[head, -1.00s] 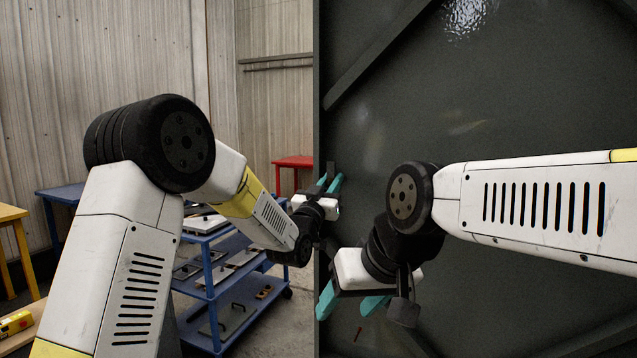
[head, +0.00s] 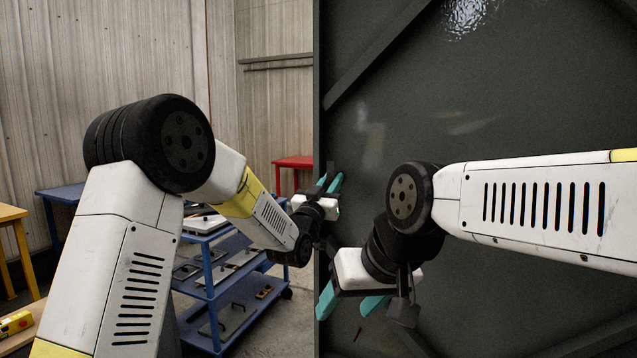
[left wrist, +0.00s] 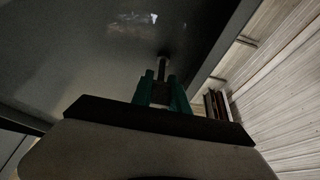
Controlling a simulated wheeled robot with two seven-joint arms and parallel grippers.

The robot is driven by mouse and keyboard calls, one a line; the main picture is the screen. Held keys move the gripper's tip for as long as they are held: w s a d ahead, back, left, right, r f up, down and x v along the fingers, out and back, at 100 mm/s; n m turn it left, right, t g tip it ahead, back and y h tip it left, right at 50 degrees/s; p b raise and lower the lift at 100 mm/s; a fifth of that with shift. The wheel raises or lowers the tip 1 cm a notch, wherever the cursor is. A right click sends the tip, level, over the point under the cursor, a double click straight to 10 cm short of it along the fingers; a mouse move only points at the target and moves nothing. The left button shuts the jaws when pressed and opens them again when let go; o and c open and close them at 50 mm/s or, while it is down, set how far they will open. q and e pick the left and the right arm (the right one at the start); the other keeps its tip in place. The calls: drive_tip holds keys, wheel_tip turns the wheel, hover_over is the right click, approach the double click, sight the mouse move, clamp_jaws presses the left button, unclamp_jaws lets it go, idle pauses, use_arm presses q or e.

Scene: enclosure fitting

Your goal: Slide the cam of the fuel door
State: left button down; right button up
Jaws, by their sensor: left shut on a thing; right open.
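A large dark grey panel (head: 500,110), seemingly the fuel door, fills the right half of the head view. My left gripper (head: 331,182) is at the panel's left edge, its teal fingers pointing up. In the left wrist view the left gripper (left wrist: 163,88) is shut on a small grey upright piece, apparently the cam (left wrist: 162,68), which stands out from the panel's surface near its edge. Its lower part is hidden between the fingers. My right gripper (head: 350,304) is open and empty, lower down in front of the panel's left edge.
A blue shelf cart (head: 208,278) with several flat parts stands left of the panel. A red table (head: 293,162) is behind it, and a yellow table (head: 14,214) is at the far left. Bare floor lies between cart and panel.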

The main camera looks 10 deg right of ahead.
idle(0.3)
use_arm(q)
drive_tip(key=shift+f, duration=1.2)
drive_tip(key=c, duration=1.3)
unclamp_jaws()
drive_tip(key=shift+r, duration=0.15)
drive_tip(key=v, duration=0.7)
drive_tip(key=shift+s+a, duration=0.2)
drive_tip(key=shift+s, duration=0.1)
